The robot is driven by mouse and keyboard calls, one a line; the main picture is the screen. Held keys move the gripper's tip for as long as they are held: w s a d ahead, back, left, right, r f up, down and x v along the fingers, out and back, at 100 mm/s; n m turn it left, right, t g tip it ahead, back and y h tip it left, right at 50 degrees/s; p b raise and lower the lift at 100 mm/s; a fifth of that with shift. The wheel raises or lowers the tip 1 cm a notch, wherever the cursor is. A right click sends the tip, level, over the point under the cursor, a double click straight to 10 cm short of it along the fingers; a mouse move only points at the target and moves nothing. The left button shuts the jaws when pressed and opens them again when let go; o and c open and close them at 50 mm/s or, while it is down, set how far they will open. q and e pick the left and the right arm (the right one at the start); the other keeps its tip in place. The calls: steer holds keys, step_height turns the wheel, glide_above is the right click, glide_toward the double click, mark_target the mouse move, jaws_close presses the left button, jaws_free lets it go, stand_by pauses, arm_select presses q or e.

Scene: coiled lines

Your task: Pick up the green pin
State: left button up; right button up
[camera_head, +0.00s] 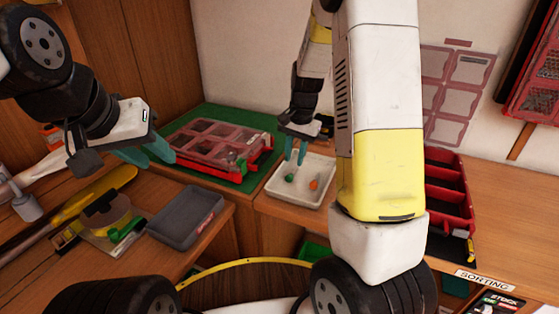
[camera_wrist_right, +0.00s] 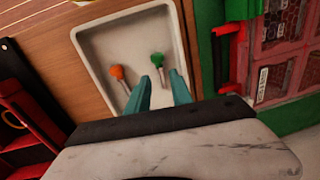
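The green pin (camera_wrist_right: 158,61) lies in a white tray (camera_wrist_right: 92,43), with its round green head toward the tray's far side in the right wrist view. It also shows in the head view (camera_head: 290,178). An orange pin (camera_wrist_right: 119,73) lies beside it in the same tray. My right gripper (camera_wrist_right: 160,82) is open, its teal fingers above the tray, one on each side of the green pin's shaft or close to it; contact cannot be told. My left gripper (camera_head: 150,153) is open and empty, near the red organizer case.
A red organizer case (camera_head: 213,143) with clear lids lies on a green mat (camera_head: 252,119) left of the tray. A grey tray (camera_head: 184,217) and tape roll (camera_head: 105,214) are on the left bench. A red bin rack (camera_head: 448,187) stands at right, beyond my right arm.

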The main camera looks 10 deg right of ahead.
mark_target(292, 173)
steer(key=f, duration=0.5)
steer(key=shift+w+a+f, duration=0.15)
steer(key=shift+a+f, duration=0.05)
steer(key=shift+f, duration=0.2)
jaws_close()
